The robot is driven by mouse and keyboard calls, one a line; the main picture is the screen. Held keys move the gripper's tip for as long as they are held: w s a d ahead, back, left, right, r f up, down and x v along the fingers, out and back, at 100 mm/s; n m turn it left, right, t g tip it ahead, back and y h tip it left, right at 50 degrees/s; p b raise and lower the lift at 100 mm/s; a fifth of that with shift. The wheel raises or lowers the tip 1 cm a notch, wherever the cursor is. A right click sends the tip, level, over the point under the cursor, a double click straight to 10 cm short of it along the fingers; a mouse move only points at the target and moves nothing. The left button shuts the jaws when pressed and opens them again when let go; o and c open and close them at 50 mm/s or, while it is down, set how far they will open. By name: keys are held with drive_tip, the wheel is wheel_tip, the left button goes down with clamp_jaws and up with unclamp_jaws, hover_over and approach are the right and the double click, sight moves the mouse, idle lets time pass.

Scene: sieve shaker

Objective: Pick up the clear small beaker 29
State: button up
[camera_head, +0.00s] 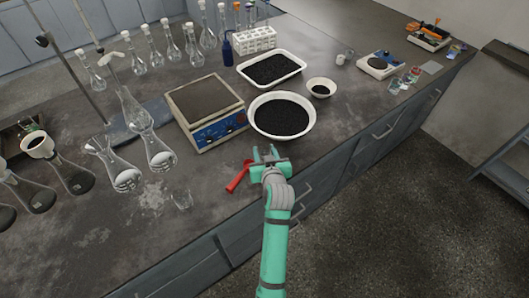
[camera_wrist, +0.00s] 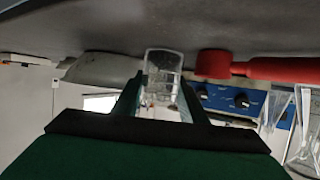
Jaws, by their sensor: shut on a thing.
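My gripper (camera_head: 268,157) is low over the front edge of the bench, just in front of the white bowl of black grains. In the wrist view, which is upside down, its two dark fingers (camera_wrist: 162,85) are shut on a clear small beaker (camera_wrist: 164,62). The beaker lies between the fingertips, close to the bench surface; I cannot tell whether it touches it. In the head view the held beaker is mostly hidden by the gripper.
A red tool (camera_head: 238,178) lies just left of my gripper. A balance (camera_head: 210,132) and the white bowl (camera_head: 310,127) stand behind it. Glass flasks (camera_head: 158,152) crowd the left. A tray of black grains (camera_head: 247,79) is farther back. The bench front edge runs beneath my arm.

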drive_tip(key=shift+r, duration=1.05)
drive_tip(key=s+d+r, duration=0.2)
drive_tip(key=s+r, duration=0.8)
drive_tip(key=s, duration=0.3)
drive_tip(key=shift+s+r, duration=0.3)
drive_tip(key=shift+s, duration=0.05)
idle(0.3)
